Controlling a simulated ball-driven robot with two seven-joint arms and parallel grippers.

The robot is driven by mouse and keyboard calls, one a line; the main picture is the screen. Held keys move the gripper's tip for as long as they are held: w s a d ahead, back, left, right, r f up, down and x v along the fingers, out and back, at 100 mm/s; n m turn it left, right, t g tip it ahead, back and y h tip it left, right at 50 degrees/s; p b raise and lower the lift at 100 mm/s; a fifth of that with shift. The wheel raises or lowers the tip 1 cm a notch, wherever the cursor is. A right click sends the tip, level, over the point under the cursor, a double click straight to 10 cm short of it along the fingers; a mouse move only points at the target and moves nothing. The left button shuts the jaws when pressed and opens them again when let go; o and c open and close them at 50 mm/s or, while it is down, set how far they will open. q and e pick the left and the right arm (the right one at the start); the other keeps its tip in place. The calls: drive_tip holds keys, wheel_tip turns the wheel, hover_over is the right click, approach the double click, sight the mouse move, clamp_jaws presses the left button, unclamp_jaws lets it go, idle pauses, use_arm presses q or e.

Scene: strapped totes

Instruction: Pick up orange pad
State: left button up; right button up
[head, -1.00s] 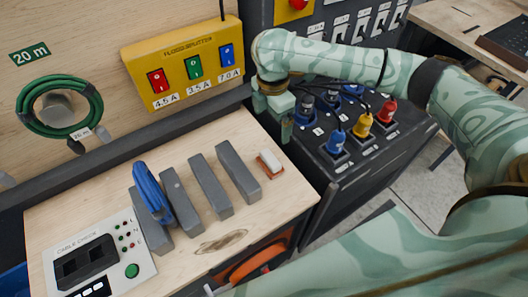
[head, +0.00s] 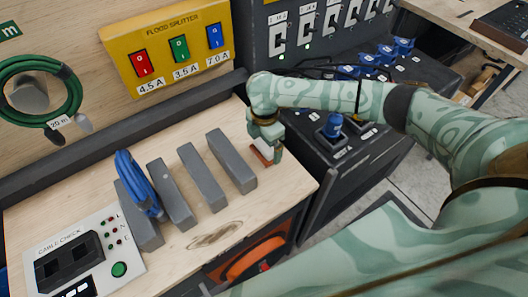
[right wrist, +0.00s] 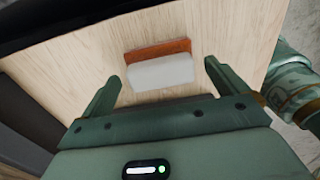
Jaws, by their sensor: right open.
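The orange pad (head: 262,156) lies on the wooden bench top, at the right end of the row of grey blocks. My right gripper (head: 266,146) is directly above it and hides most of it in the head view. In the right wrist view the pad (right wrist: 158,49) shows an orange edge strip and a pale grey-white block face. My open right gripper (right wrist: 161,75) has one finger on each side of the pad, with gaps between. Whether the fingertips are down at pad height I cannot tell. My left gripper is not in view.
Several grey upright blocks (head: 203,178) stand left of the pad, one with a blue cable (head: 137,184) over it. A cable check panel (head: 84,258) is front left. A yellow flood splitter (head: 168,50) is behind. A dark box with plugs (head: 325,150) stands right.

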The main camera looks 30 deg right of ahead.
sight(264, 145)
drive_tip(key=c, duration=1.1)
drive_tip(key=shift+r+p, duration=0.35)
drive_tip(key=shift+r, duration=0.2)
wheel_tip(264, 145, up, 3)
drive_tip(key=shift+s+a+f+p, duration=0.1)
drive_tip(key=shift+p, duration=0.6)
drive_tip(key=s+a+r+p, duration=0.2)
drive_tip(key=s+a+r, duration=0.2)
drive_tip(key=s, duration=0.1)
drive_tip(key=s+a+r+p, duration=0.3)
drive_tip(key=s+a+r, duration=0.2)
drive_tip(key=shift+a, duration=0.25)
